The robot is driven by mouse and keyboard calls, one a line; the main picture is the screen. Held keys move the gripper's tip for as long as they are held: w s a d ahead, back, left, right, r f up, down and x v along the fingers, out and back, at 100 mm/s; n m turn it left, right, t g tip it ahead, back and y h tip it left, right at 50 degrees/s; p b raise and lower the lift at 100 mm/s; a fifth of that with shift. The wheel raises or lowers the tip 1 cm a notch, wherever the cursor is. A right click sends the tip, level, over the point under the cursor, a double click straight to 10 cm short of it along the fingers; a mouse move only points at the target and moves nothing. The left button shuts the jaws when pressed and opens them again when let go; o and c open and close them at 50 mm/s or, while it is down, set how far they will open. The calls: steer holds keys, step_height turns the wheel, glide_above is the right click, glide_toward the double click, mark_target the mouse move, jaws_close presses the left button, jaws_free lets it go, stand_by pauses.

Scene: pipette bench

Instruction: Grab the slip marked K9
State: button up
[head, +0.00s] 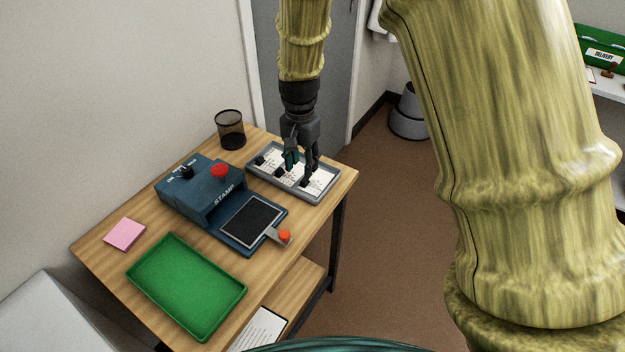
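A grey tray (327,193) at the back right of the wooden table holds several white slips with dark marks. One slip (271,154) shows at the left part of the tray and another (320,184) at the right. The lettering is too small to read, so I cannot tell which slip is K9. My gripper (300,168) points down over the middle of the tray, its two fingers apart with a gap between them. The fingers hide part of the slips. I see nothing held, and cannot tell whether the fingertips touch a slip.
A blue stamp machine (200,196) with a red button and a dark pad (251,221) stands just left of the tray. A green tray (186,285), a pink note pad (125,234) and a black mesh cup (230,130) are also on the table (107,264).

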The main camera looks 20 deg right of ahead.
mark_target(316, 179)
steer(key=shift+s+d+f, duration=0.1)
steer(key=shift+s+f, duration=0.05)
steer(key=shift+f, duration=0.3)
steer(key=shift+d+f+p, duration=0.2)
steer(key=shift+f+p, duration=0.25)
steer(key=shift+f, duration=1.8)
steer(key=c, duration=0.9)
